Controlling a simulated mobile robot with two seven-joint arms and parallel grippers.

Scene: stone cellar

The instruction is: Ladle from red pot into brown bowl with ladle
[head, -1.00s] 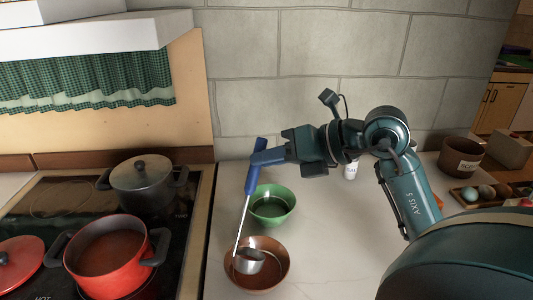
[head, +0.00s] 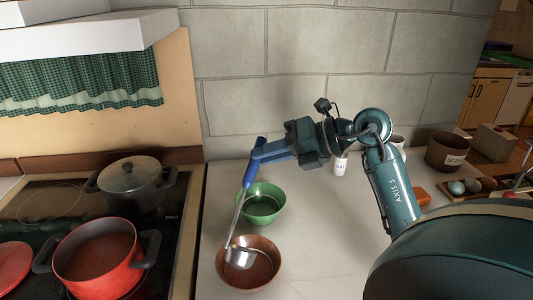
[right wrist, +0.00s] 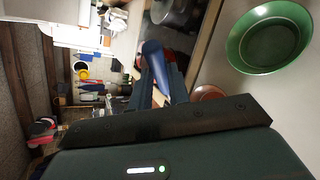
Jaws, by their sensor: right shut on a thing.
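The red pot (head: 97,258) stands open on the stove at the left, with reddish-brown contents. The brown bowl (head: 262,274) sits on the pale counter right of the stove. The ladle (head: 236,215) has a blue handle and a metal cup. My right gripper (head: 256,158) is shut on the handle, above and behind the bowls. The ladle slants down, and its tilted cup is over the left part of the brown bowl; I cannot tell whether it touches. In the right wrist view the handle (right wrist: 152,50) is between the fingers. My left gripper is not in view.
A green bowl (head: 264,208) stands just behind the brown bowl. A lidded grey pot (head: 132,185) is at the stove's back, and a red lid (head: 12,264) lies at far left. A white container (head: 340,166) and an orange block (head: 421,195) are at the right.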

